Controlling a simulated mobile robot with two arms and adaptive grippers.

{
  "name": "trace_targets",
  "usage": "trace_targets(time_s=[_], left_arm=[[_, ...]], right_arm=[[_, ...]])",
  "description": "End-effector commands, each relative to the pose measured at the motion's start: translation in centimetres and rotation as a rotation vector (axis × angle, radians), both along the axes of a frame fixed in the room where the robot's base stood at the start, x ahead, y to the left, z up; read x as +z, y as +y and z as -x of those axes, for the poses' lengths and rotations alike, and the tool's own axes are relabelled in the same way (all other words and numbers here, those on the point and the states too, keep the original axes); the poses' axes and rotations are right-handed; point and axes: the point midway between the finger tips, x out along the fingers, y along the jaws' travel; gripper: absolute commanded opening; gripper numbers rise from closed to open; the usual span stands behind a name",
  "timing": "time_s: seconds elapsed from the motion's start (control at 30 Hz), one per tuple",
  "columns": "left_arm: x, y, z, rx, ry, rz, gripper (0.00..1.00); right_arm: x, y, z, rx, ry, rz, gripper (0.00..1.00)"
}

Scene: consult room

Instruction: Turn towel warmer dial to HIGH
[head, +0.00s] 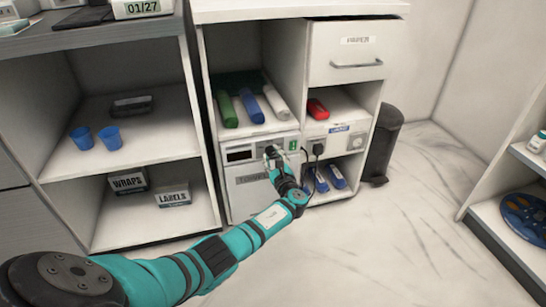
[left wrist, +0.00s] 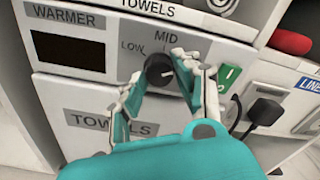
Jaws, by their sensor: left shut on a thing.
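The towel warmer (head: 238,156) is a white unit low in the middle cabinet, with a dark display and a panel marked TOWELS below. Its dark round dial (left wrist: 158,71) shows in the left wrist view, with LOW to its left and MID above. A light mark shows on the dial's lower right. No HIGH label can be read; my finger covers part of the panel there. My left gripper (head: 271,153) is at the warmer's front, its fingers on either side of the dial, shut on it (left wrist: 157,68). My right gripper is not in view.
A green switch (left wrist: 229,77) sits just right of the dial. A black plug and cord (left wrist: 264,112) are further right. Rolled towels (head: 248,103) lie on the shelf above. A dark bin (head: 384,142) stands right of the cabinet; the floor (head: 400,220) in front is clear.

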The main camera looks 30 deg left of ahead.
Motion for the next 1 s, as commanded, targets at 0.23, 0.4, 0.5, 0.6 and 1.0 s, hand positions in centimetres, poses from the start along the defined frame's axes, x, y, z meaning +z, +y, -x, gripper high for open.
trace_targets(time_s=[0.23,0.4,0.5,0.6,1.0], left_arm=[[-0.1,-0.1,0.0,-0.002,0.002,0.0,0.55],[-0.1,0.0,0.0,0.0,0.001,0.001,0.55],[-0.1,-0.2,0.2,-0.001,0.0,0.0,0.55],[-0.1,-0.9,0.7,-0.001,-0.001,0.002,0.55],[-0.2,-7.0,5.8,-0.004,0.001,0.003,0.55]], right_arm=[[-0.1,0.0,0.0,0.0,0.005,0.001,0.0],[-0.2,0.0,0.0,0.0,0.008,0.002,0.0],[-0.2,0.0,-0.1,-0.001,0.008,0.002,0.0],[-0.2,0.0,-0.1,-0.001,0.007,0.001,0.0],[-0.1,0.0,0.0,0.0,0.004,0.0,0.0]])
